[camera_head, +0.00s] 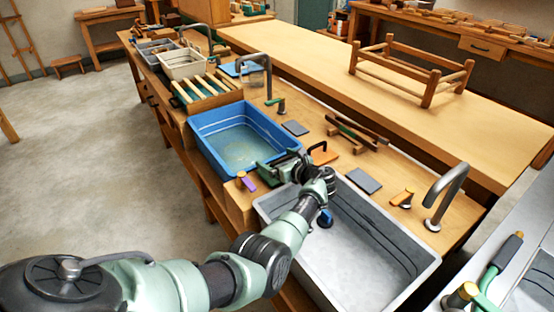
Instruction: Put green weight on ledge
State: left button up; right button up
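My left gripper (284,170) reaches over the strip of counter between the blue basin and the grey basin. A small dark green piece with a black handle (264,172), which looks like the green weight, is right at its fingertips. Arm and fingers partly cover it, and I cannot tell whether the fingers are closed on it. The ledge (440,112) is the long raised wooden shelf behind the counter, with a wooden rail frame (428,88) standing on it. My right gripper is not in view.
The blue basin (207,150) and the grey basin (408,255) flank the gripper. An orange piece with a black handle (322,154) lies behind it. A curved tap (449,190) stands at the right, and dark bars (352,134) lie before the ledge. The ledge's right part is clear.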

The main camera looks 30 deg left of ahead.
pick_arm(q)
jog(key=shift+r, duration=0.1)
jog(key=shift+r+p, duration=0.3)
jog(key=p+v, duration=0.1)
jog(key=v, duration=1.1)
